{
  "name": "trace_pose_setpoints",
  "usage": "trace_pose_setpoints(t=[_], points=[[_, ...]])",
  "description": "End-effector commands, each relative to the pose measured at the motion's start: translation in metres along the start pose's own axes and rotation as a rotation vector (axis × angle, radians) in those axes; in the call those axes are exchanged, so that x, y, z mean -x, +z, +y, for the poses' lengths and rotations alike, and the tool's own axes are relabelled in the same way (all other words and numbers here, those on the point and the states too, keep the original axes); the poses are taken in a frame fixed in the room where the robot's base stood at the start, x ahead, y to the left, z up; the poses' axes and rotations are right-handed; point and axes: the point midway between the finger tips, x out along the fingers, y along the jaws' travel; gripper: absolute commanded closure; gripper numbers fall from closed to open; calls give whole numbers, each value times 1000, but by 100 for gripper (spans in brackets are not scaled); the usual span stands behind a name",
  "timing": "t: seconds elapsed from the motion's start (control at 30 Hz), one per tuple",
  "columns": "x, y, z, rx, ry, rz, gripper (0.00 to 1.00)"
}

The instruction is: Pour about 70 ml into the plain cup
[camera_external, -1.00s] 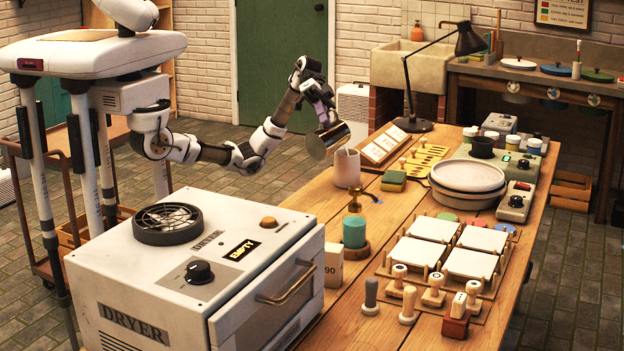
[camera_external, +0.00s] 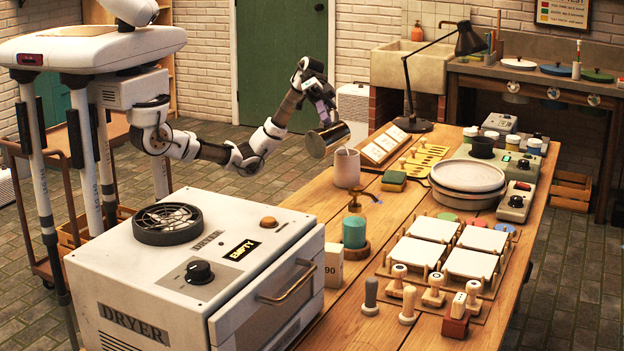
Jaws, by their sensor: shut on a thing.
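My gripper (camera_external: 325,112) is shut on a shiny metal jug (camera_external: 328,139). It holds the jug tilted in the air, above and a little left of a plain pale pinkish cup (camera_external: 347,170). The cup stands upright on the wooden table near its far left edge. The jug is apart from the cup. I cannot see a stream between them, and the liquid level inside the cup is hidden. The grip on the jug is small and partly hidden by my wrist.
A pump bottle (camera_external: 355,230) and the dryer (camera_external: 200,270) are nearer the camera.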

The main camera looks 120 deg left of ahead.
Motion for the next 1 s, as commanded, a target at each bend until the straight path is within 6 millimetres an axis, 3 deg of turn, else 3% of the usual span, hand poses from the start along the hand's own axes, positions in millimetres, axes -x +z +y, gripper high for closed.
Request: trace_pose_setpoints(t=[0.53,0.73,1.0], points=[[-1,1,-1,18,17,2,100],[-24,28,5,-117,-107,-4,100],[-34,37,12,-226,-200,-7,100]])
